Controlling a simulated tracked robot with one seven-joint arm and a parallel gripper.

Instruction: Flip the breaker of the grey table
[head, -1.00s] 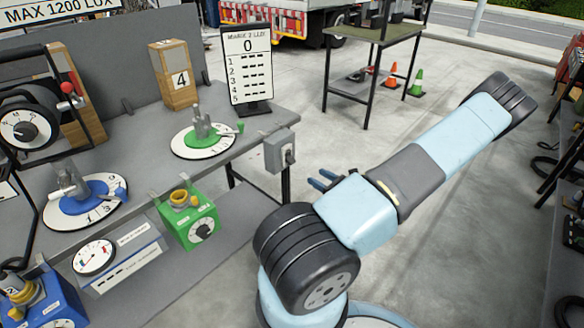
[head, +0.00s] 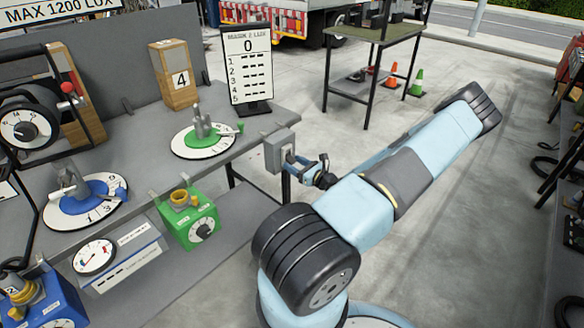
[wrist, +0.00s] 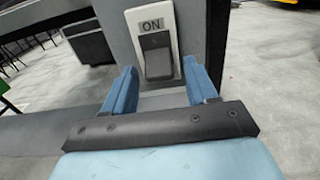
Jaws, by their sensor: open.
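The grey table (head: 150,165) stands at the left in the head view. Its breaker is a grey box (head: 279,152) at the table's right end. In the wrist view the breaker's dark rocker switch (wrist: 157,57) sits in a white plate below the label "ON". My gripper (head: 300,163) is close in front of the breaker box. In the wrist view my gripper (wrist: 161,88) is open, with one blue finger at each side of the lower part of the switch. Nothing is between the fingers. I cannot tell whether a fingertip touches the plate.
On the table are a green dial (head: 207,142), a blue dial (head: 86,200), a wooden block marked 4 (head: 174,76) and a standing score board (head: 247,68). A green box (head: 189,220) is at the front edge.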

